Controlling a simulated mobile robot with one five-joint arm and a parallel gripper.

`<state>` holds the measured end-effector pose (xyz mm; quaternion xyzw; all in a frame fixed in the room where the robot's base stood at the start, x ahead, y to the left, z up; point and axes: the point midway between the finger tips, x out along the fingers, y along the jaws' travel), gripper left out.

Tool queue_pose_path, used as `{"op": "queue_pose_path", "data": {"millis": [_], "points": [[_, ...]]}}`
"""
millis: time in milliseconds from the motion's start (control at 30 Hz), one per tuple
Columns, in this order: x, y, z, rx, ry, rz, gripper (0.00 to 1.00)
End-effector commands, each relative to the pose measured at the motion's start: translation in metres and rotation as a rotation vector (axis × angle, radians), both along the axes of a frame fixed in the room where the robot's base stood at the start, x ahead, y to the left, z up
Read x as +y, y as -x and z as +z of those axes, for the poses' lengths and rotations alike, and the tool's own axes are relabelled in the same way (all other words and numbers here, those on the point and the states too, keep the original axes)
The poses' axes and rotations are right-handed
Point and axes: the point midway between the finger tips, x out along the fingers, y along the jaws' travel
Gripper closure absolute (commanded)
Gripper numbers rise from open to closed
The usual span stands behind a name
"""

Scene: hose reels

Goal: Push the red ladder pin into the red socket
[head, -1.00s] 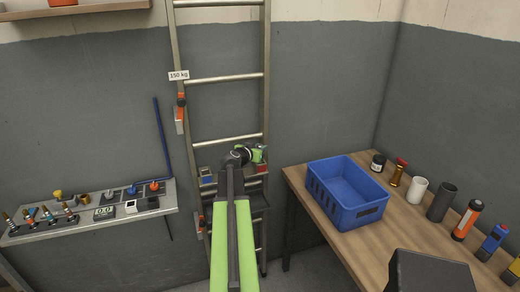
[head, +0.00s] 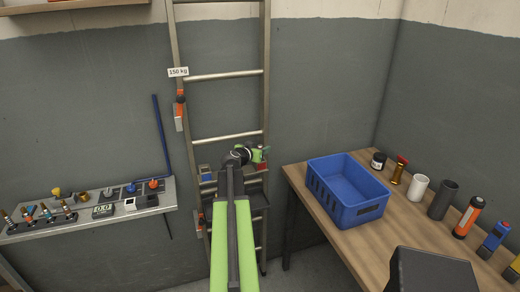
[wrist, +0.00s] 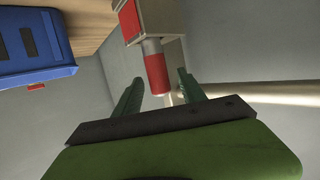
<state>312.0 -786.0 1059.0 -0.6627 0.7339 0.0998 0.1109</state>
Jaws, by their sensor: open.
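The red ladder pin (wrist: 157,72) shows in the wrist view, with a red grip end and a grey collar. Its collar meets the underside of a pale block with a red face, the red socket (wrist: 129,20). How deep the pin sits is hidden. My gripper (wrist: 158,80) is open, its two green fingers on either side of the pin's red end, with gaps visible. In the head view my gripper (head: 258,156) is at the ladder's right rail, beside the red socket (head: 262,167), and largely covers the pin.
The ladder (head: 223,138) stands against the grey wall. A blue-faced block (head: 206,178) is on its left rail. A blue crate (head: 345,190) sits on the wooden bench (head: 400,228) at right. A shelf of small fittings (head: 95,222) is at left.

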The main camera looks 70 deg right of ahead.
Motion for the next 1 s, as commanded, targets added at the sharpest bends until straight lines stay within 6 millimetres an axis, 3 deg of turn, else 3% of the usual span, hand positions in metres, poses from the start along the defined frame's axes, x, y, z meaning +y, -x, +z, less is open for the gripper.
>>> {"op": "queue_pose_path", "data": {"millis": [167, 400, 533, 700, 1000], "points": [[0.021, -0.002, 0.009, 0.001, 0.0, 0.003, 0.52], [0.079, -0.006, 0.027, 0.0, 0.0, 0.002, 0.52], [0.101, -0.009, 0.033, 0.001, 0.0, 0.001, 0.52], [0.114, -0.011, 0.036, 0.0, 0.0, 0.0, 0.52], [0.114, -0.011, 0.035, 0.0, 0.0, 0.0, 0.52]]}}
